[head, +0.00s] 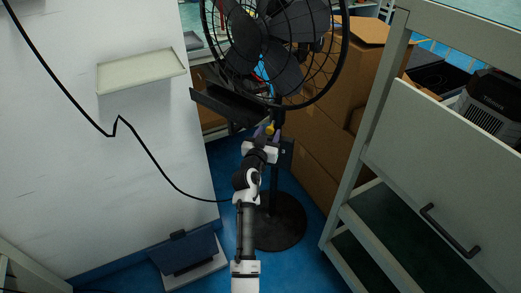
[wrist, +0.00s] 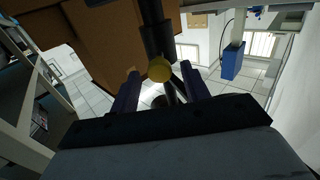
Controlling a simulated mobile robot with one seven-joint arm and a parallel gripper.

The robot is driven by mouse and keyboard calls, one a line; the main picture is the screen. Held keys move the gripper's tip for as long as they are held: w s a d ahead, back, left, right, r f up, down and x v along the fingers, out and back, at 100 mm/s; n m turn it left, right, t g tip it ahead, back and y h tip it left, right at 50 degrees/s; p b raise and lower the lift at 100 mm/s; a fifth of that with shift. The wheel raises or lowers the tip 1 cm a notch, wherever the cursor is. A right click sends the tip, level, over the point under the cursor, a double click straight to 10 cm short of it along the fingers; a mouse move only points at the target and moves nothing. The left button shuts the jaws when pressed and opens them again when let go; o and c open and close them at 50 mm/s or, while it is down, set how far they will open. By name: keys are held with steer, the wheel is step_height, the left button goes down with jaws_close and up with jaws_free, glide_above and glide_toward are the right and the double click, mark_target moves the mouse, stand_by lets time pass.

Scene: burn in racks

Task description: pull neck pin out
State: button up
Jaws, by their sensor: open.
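A black pedestal fan (head: 283,40) stands in the middle of the head view. A round yellow knob, which looks like the neck pin (wrist: 159,69), shows on the dark fan neck (wrist: 155,35) in the wrist view. My gripper (wrist: 160,76) is open, with one finger on each side of the knob. I cannot tell whether the fingers touch it or how deep they reach past it. In the head view my gripper (head: 268,131) is at the fan's neck, just under the cage. The knob is only a tiny yellowish speck there, mostly hidden by the arm.
Cardboard boxes (head: 315,145) stand right behind the fan. A grey rack with a drawer (head: 430,165) is at the right. A white wall with a small shelf (head: 140,72) and a hanging black cable is at the left. The round fan base (head: 287,222) rests on the blue floor.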

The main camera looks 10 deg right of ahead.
steer(key=b+v, duration=0.2)
steer(key=v, duration=1)
